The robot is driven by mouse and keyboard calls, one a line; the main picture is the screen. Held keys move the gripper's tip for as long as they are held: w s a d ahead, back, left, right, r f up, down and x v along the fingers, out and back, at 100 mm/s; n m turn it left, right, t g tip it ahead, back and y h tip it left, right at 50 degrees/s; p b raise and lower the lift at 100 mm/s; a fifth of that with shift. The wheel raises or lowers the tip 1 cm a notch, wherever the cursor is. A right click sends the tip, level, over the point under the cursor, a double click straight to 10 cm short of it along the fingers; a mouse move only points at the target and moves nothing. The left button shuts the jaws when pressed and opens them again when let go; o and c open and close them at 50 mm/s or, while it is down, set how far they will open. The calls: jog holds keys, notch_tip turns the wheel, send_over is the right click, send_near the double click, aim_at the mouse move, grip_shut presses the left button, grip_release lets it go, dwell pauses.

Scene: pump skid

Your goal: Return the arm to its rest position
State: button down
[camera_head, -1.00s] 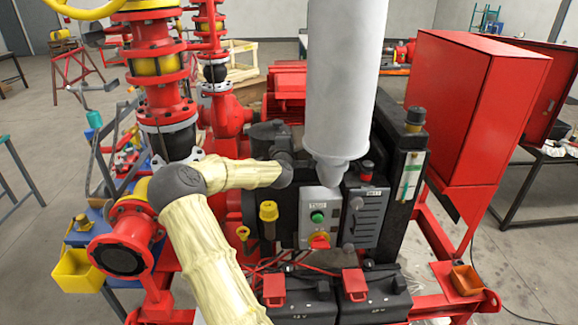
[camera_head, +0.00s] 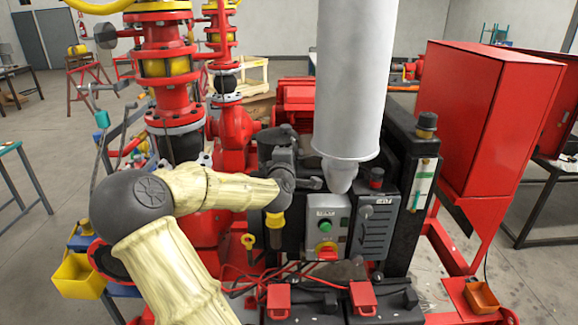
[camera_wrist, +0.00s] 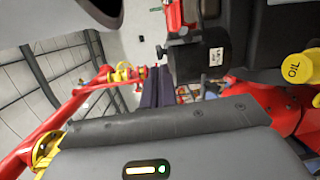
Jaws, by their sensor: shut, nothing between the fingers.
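My arm, in a cream sleeve with dark grey joints, reaches in from the bottom of the head view, bends at the left and runs right. My gripper (camera_head: 312,184) is at its end, small and dark, in front of the black machine housing. It is shut and holds nothing. It is left of the hanging white cylinder's tip and above the control box (camera_head: 327,228) with a green button and a red-yellow knob. Whether it touches anything cannot be told.
A large white cylinder (camera_head: 349,85) hangs close by. The red cabinet (camera_head: 500,115) stands at right, red pipework (camera_head: 172,95) at left. A yellow bin (camera_head: 80,276) is lower left. A yellow oil cap (camera_wrist: 300,66) shows in the wrist view. Open floor lies at far left.

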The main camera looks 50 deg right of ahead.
jog(key=s+a+f+m+g+y, duration=0.25)
jog(key=a+f+m+y, duration=0.4)
jog(key=a+f, duration=1)
jog(key=s+a+f+g+y, duration=0.1)
jog(key=s+a+y, duration=0.3)
jog(key=a, duration=0.9)
jog(key=s+a+f+m+g+y+b, duration=0.1)
jog(key=s+a+g+y, duration=0.2)
jog(key=s+a, duration=0.4)
jog(key=a, duration=0.5)
jog(key=shift+a+f+y, duration=0.2)
jog(key=shift+a+y, duration=0.15)
